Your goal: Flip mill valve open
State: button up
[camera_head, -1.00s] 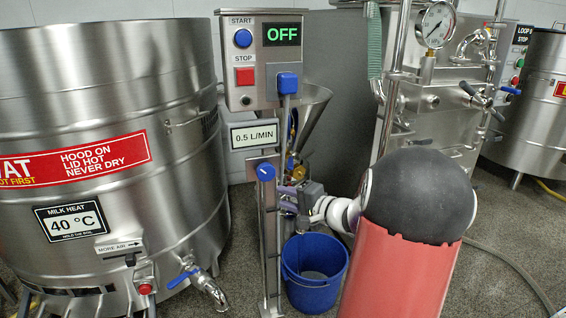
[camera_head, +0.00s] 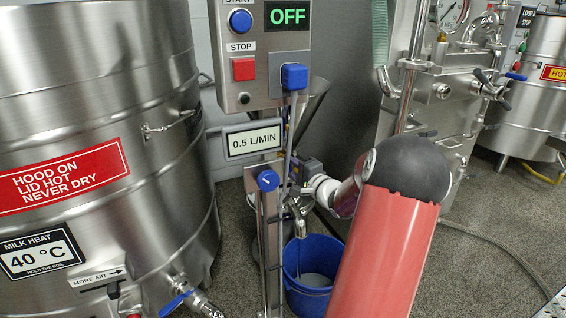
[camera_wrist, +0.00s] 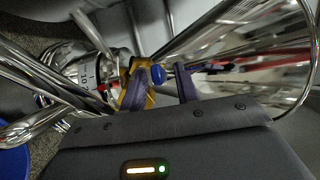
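The mill stands behind the control post, and its metal funnel (camera_head: 318,105) is partly hidden. In the wrist view the funnel (camera_wrist: 245,45) fills the right side. A small blue ball knob (camera_wrist: 158,74) and a yellow part (camera_wrist: 125,72), seemingly of the valve, lie at my fingertips. My gripper (camera_wrist: 161,88) is open, with dark purple fingers on either side of the knob; contact cannot be told. In the head view my gripper (camera_head: 304,172) is mostly hidden behind the post, and the valve cannot be made out. A chrome spout (camera_head: 299,210) hangs above a blue bucket (camera_head: 308,298).
The control post (camera_head: 262,85) carries a display reading OFF, blue and red buttons and a 0.5 L/MIN sign (camera_head: 254,139). A blue dial (camera_head: 268,180) tops a thin front post. A big steel vat (camera_head: 90,115) stands left. Chrome pipes (camera_wrist: 45,75) crowd the wrist view's left.

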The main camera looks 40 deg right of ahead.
jog(key=w, duration=0.3)
jog(key=shift+w, duration=0.25)
grip_shut()
